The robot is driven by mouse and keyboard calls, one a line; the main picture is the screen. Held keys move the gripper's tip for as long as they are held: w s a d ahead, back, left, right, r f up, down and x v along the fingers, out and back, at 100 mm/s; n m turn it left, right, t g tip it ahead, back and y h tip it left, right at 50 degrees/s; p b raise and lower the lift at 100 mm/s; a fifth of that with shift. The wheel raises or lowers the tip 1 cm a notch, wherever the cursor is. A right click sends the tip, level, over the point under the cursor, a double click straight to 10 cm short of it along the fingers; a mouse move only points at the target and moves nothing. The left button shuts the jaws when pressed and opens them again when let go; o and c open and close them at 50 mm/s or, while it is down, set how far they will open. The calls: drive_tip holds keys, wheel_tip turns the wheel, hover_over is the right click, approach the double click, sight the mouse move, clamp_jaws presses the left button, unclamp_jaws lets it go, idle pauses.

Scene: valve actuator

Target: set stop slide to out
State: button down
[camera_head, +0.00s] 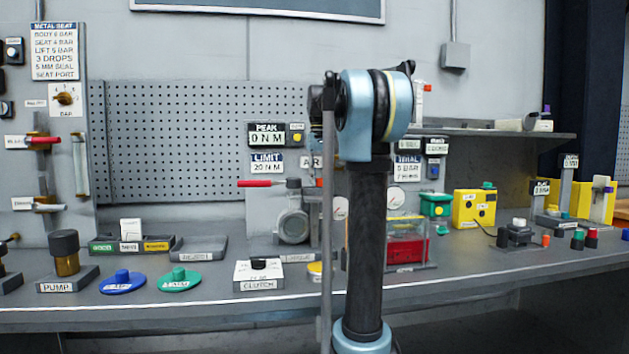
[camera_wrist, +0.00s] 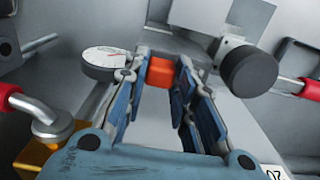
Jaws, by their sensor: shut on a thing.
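An orange block (camera_wrist: 161,72), which looks like the stop slide's knob, sits between the fingertips of my gripper (camera_wrist: 163,80) in the wrist view. The blue linked fingers stand on either side of it, and my gripper is shut on it. A small orange-red piece, perhaps the same knob, shows in the head view (camera_head: 319,183) just left of my arm. My arm hides my gripper and part of the fixture there. The slide's OUT or IN marking cannot be read.
A round dial gauge (camera_wrist: 106,62) stands left of the fingers and a dark round knob (camera_wrist: 249,68) to their right. A red-handled lever (camera_head: 262,183) and a grey valve body (camera_head: 293,224) are left of my arm. A red box (camera_head: 407,250) stands to its right.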

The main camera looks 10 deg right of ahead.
drive_tip(key=c, duration=1.6)
unclamp_jaws()
drive_tip(key=shift+r, duration=0.1)
wheel_tip(320, 180, up, 12)
